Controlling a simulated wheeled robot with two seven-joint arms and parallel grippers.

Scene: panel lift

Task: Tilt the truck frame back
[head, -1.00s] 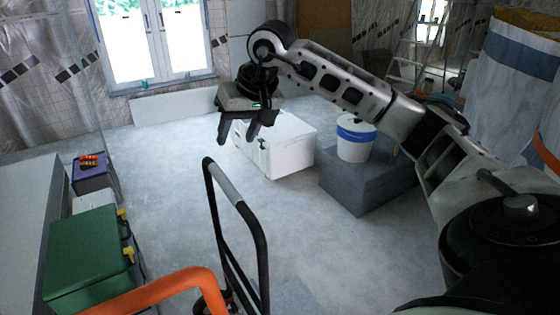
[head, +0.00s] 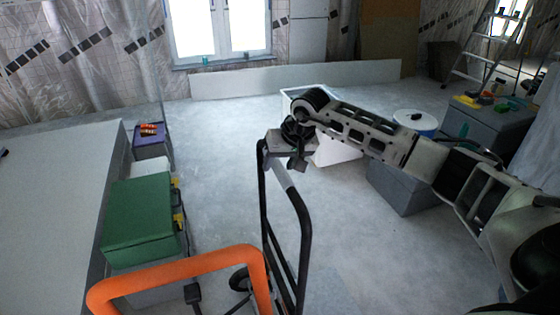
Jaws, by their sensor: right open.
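The truck frame is a black tubular loop (head: 303,225) with a grey sleeve (head: 284,178) on its top bar. It stands at the lower middle of the head view, with a dark wheel (head: 240,281) low beside it. My right gripper (head: 284,163) is open at the upper end of the sleeve, fingers pointing down. It overlaps the top bar in the picture; I cannot tell whether it touches or straddles it. An orange tube loop (head: 180,283) rises in the foreground, left of the black loop; how the two join is hidden. My left gripper is out of view.
A green case (head: 140,215) and a purple box (head: 150,143) stand at the left beside a long pale board (head: 60,210). A white bucket (head: 415,120) and grey boxes (head: 495,122) are at the right.

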